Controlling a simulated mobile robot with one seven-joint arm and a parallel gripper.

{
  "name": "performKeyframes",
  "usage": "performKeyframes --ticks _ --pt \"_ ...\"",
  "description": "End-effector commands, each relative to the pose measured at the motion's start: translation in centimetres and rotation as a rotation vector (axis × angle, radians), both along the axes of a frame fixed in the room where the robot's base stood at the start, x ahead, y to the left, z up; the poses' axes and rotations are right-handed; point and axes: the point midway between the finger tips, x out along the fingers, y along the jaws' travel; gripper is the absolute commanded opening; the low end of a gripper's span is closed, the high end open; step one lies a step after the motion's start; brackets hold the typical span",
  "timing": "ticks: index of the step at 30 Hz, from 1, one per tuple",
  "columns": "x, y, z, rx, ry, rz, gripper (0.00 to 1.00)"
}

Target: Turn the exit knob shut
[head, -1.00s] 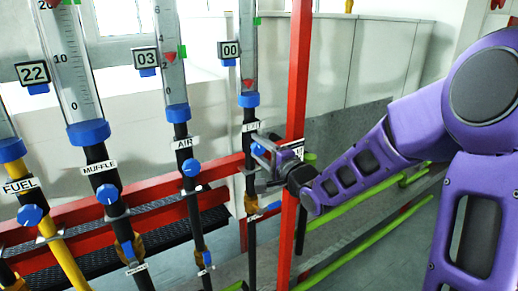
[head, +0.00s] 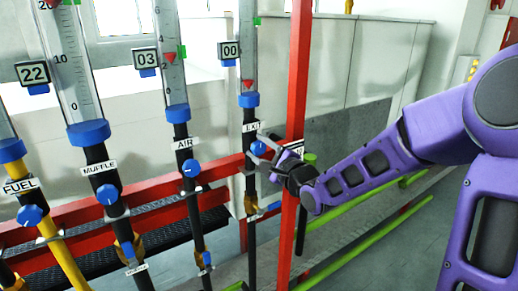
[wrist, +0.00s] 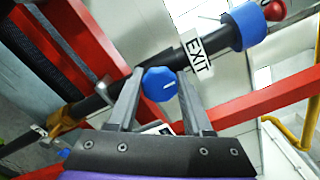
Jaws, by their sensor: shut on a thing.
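The exit knob (wrist: 160,84) is a blue faceted knob with a white line on its face, on the black pipe under the EXIT label (wrist: 196,52). My gripper (wrist: 161,75) is shut on this knob, one finger at each side. In the head view, the knob (head: 258,148) is partly hidden by my gripper (head: 264,152), which comes in from the right. The exit tube (head: 248,50) above has a red marker near its bottom, and its display (head: 229,49) reads 00.
A red upright post (head: 294,120) stands just right of the exit pipe, close to my gripper. The AIR knob (head: 191,168), MUFFLE knob (head: 107,194) and FUEL knob (head: 30,215) are on pipes to the left. Green rails (head: 345,215) run behind at lower right.

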Motion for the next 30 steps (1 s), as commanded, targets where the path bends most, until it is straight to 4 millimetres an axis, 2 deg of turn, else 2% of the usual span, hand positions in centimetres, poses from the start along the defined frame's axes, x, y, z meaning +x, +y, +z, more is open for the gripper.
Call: performKeyframes --ticks 11,12,16,17,30 --pt "0.02 0.08 0.13 0.008 0.001 0.001 0.00" --pt "0.02 0.08 0.13 0.008 0.001 0.001 0.54" --pt "0.01 0.06 0.09 0.006 0.002 0.001 0.78" --pt "0.01 0.05 0.09 0.006 0.002 0.001 0.81" --pt "0.08 0.14 0.02 0.005 0.002 0.000 0.81"
